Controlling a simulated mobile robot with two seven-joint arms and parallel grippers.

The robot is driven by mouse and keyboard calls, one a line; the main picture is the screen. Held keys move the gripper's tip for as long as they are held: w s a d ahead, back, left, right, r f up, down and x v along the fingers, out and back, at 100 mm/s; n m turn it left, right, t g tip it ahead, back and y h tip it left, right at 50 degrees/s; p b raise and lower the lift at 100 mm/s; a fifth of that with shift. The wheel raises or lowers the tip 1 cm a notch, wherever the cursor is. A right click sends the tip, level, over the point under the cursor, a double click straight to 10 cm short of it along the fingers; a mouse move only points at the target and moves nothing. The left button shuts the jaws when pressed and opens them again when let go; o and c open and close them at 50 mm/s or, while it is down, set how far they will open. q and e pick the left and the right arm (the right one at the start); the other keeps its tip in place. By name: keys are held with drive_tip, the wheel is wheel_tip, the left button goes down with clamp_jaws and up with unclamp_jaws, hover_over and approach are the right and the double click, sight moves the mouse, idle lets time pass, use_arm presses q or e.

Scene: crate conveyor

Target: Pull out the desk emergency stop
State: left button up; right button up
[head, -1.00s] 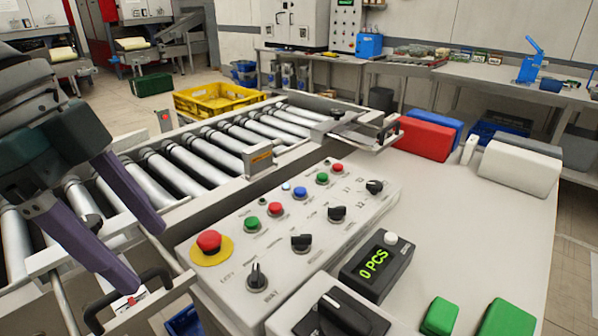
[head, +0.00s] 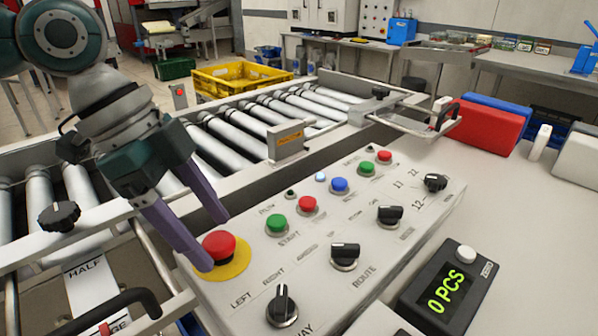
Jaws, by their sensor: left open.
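The desk emergency stop is a red mushroom button (head: 220,247) on a yellow round plate (head: 240,266), at the near left corner of the grey control desk (head: 225,302). My left gripper (head: 216,245) reaches down from the upper left. Its two purple fingers are apart, one tip at the button's left side over the yellow plate, the other behind the button. I cannot tell whether either finger touches the button. My right gripper is not in view.
Right of the stop are a green button (head: 277,224), a red button (head: 308,205) and black rotary switches (head: 345,255). A counter reading 0 PCS (head: 447,293) stands at the right. A roller conveyor (head: 232,127) runs behind, with a yellow crate (head: 240,77) beyond.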

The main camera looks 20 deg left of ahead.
use_arm(q)
drive_tip(key=shift+f, duration=0.25)
drive_tip(key=shift+c, duration=0.2)
drive_tip(key=shift+w, duration=0.1)
clamp_jaws()
drive_tip(key=shift+r, duration=0.15)
idle(0.9)
